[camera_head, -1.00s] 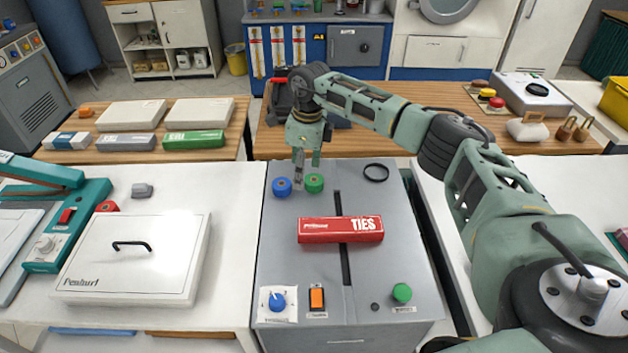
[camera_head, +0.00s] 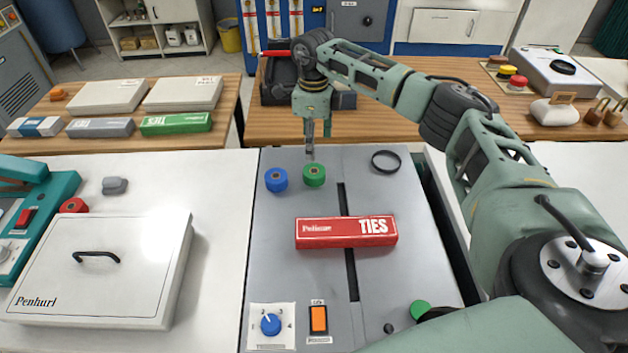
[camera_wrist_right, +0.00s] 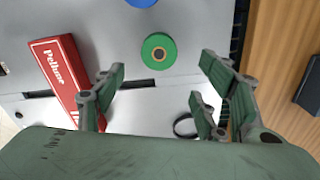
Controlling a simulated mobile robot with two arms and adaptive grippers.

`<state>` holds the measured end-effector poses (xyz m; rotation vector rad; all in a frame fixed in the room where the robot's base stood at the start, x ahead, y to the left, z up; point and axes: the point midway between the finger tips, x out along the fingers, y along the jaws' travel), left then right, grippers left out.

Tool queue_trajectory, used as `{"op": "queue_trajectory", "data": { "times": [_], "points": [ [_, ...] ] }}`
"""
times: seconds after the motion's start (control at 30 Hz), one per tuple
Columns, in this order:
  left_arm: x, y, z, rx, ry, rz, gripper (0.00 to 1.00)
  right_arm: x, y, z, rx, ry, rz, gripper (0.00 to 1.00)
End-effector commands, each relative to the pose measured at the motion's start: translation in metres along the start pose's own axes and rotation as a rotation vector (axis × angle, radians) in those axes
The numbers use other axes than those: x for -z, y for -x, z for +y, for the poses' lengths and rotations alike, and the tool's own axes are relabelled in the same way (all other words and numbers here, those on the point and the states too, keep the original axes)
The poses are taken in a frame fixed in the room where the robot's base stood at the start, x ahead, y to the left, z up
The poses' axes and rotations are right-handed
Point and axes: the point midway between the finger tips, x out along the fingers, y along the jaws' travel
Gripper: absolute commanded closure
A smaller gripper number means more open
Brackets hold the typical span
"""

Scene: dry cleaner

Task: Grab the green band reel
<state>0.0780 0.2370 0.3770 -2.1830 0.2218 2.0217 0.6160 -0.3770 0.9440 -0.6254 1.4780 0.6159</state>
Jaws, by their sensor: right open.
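The green band reel (camera_head: 314,174) sits on the back part of the grey machine top, just right of a blue reel (camera_head: 276,180). My right gripper (camera_head: 310,152) is above and just behind the green reel in the head view. In the right wrist view the green reel (camera_wrist_right: 159,50) lies beyond the fingertips, between the lines of the spread fingers. My right gripper (camera_wrist_right: 160,70) is open and empty, apart from the reel. My left gripper is not in view.
A red TIES box (camera_head: 346,232) lies across the slot in the machine top. A black ring (camera_head: 386,161) lies to the right of the reels. A white lidded case (camera_head: 98,268) stands on the left counter. A wooden table (camera_head: 420,133) stands behind.

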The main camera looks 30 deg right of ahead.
Motion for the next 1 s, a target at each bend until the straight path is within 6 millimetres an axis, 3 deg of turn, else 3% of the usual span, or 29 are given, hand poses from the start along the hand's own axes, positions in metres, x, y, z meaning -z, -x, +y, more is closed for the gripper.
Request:
{"op": "queue_trajectory", "data": {
  "times": [0.03,0.57,0.83,1.0],
  "points": [
    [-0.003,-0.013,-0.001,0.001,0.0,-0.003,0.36,0.0,-0.013,0.0,0.0,0.0,0.0,0.35],
    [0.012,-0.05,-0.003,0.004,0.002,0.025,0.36,0.0,-0.059,0.002,0.0,0.001,0.0,0.35],
    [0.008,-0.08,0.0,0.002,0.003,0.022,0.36,0.002,-0.1,0.007,0.0,0.0,-0.001,0.35],
    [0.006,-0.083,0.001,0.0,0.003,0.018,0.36,0.002,-0.104,0.007,0.001,0.0,-0.001,0.35]
  ]
}}
